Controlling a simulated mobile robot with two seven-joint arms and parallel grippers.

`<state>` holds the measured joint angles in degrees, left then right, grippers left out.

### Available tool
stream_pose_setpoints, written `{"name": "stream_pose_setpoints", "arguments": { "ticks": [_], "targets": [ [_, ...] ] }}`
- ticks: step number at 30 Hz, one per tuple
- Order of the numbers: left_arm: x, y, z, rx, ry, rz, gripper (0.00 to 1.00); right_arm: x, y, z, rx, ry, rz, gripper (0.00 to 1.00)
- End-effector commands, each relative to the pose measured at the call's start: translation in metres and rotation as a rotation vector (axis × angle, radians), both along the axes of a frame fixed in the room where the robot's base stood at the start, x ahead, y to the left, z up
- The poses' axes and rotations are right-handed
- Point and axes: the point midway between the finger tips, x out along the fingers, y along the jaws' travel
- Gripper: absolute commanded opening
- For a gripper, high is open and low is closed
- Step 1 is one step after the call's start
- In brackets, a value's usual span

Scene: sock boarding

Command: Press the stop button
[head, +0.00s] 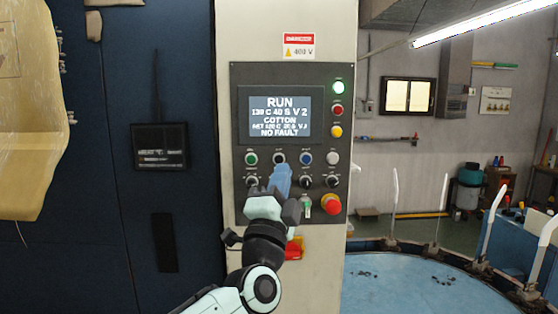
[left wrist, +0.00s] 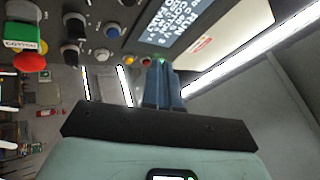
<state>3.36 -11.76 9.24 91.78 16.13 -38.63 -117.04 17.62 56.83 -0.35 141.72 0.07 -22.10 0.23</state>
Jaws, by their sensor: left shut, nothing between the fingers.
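The control panel (head: 240,120) is on a pale cabinet, with a lit screen (head: 280,115) reading RUN. Below the screen is a row of round buttons: green (head: 251,158), black (head: 279,157), blue (head: 306,158) and white (head: 332,158). Their labels are too small to read, so I cannot tell which is stop. A large red mushroom button (head: 331,204) is at the lower right and also shows in the left wrist view (left wrist: 30,62). My left gripper (head: 281,170) is shut and empty. Its blue fingertips appear just below the black button; contact cannot be told. My right gripper is out of view.
Black selector knobs lie beside and below my gripper, partly hidden. A blue round table (head: 420,285) stands at right. A dark blue cabinet (head: 185,230) is at left.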

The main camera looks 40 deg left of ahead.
Motion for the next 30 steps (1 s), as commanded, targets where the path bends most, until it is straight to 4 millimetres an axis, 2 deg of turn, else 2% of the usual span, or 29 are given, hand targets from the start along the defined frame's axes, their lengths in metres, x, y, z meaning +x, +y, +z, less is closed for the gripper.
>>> {"name": "stream_pose_setpoints", "arguments": {
  "ticks": [15,21,30],
  "targets": [
    [0.052,0.043,0.002,0.0,0.0,0.001,0.0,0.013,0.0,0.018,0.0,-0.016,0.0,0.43],
    [0.062,0.052,0.001,-0.001,0.0,0.001,0.0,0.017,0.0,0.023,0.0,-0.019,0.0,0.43],
    [0.064,0.054,0.0,-0.001,0.001,0.001,0.0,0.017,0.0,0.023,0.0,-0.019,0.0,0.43]
  ]
}}
